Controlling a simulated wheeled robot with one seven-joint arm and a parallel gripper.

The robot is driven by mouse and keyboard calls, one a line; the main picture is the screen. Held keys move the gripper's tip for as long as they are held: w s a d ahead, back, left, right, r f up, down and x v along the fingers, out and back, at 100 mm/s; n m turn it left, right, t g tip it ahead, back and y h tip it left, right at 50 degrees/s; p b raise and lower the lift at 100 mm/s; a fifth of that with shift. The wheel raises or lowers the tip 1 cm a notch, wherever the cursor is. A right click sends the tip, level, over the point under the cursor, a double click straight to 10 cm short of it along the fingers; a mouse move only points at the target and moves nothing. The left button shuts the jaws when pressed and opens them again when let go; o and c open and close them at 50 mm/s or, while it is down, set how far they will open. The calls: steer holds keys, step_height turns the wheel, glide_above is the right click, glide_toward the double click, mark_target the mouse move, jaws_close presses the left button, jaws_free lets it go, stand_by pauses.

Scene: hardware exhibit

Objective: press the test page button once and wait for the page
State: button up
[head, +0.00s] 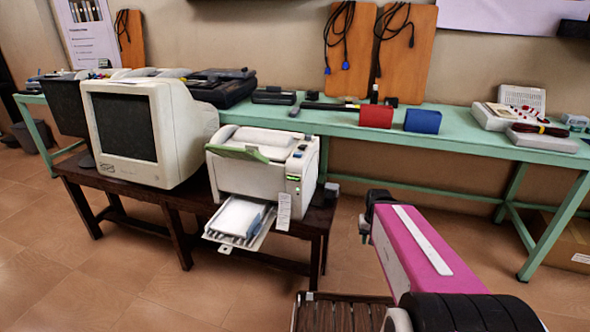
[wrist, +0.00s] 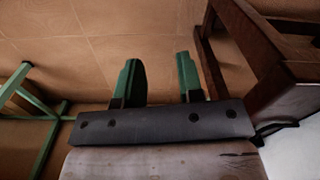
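A white printer (head: 262,168) stands on the right end of a low dark wooden table. A small control panel with a green light (head: 293,178) is on its front right corner; I cannot tell which spot there is the test page button. Its lower tray (head: 238,219) is pulled out with white paper and a bluish item in it. A paper tag (head: 284,211) hangs from its front. My gripper shows in the wrist view (wrist: 160,80), its two green fingers apart with nothing between them. In the head view my pink arm is right of the printer, with the gripper end (head: 374,210) apart from it.
An old monitor (head: 140,130) stands left of the printer on the dark table (head: 110,187). A long green bench (head: 460,142) behind holds red and blue blocks and devices. A slatted wooden piece (head: 338,312) is low at the front. Tiled floor is clear at front left.

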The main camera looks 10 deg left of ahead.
jaws_close()
stand_by(1.4)
